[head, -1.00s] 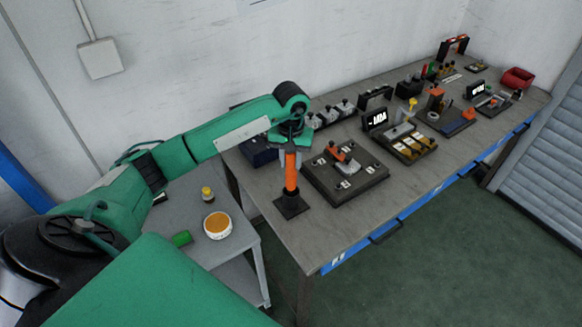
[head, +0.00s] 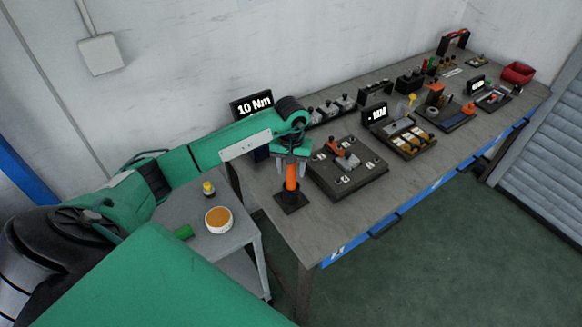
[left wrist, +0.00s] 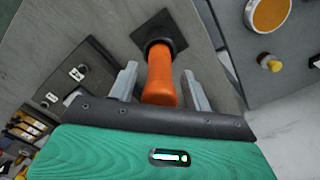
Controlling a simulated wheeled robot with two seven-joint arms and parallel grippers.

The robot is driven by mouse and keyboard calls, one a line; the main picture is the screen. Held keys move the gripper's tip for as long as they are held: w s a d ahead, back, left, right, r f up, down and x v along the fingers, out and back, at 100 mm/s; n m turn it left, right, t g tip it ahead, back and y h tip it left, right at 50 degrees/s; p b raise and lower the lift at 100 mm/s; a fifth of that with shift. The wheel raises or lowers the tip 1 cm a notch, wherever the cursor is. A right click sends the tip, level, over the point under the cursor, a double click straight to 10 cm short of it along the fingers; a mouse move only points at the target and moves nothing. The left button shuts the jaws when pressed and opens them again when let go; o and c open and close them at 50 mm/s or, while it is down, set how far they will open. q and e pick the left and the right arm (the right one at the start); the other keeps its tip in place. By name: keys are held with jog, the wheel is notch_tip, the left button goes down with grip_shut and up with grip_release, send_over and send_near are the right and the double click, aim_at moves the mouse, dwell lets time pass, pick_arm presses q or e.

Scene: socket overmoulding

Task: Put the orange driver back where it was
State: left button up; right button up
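The orange driver (head: 291,178) stands upright in a black square-based holder (head: 291,201) at the near left corner of the workbench. My left gripper (head: 291,172) points down over the driver from above. In the left wrist view the driver (left wrist: 160,80) lies between the two grey fingers (left wrist: 160,82), with a visible gap on each side, so the gripper is open around it. The lower end of the driver is hidden inside the holder (left wrist: 160,33). My right gripper is not in view.
A dark fixture plate (head: 348,170) stands just right of the holder. A display reading 10 Nm (head: 252,105) stands behind my arm. A grey side table (head: 205,240) holds a round orange-topped tub (head: 218,220). Several more fixtures line the bench to the right.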

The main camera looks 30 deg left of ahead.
pick_arm(q)
jog(key=shift+r, duration=0.15)
notch_tip(320, 180, up, 10)
jog(key=b, duration=0.4)
jog(key=shift+r, duration=1)
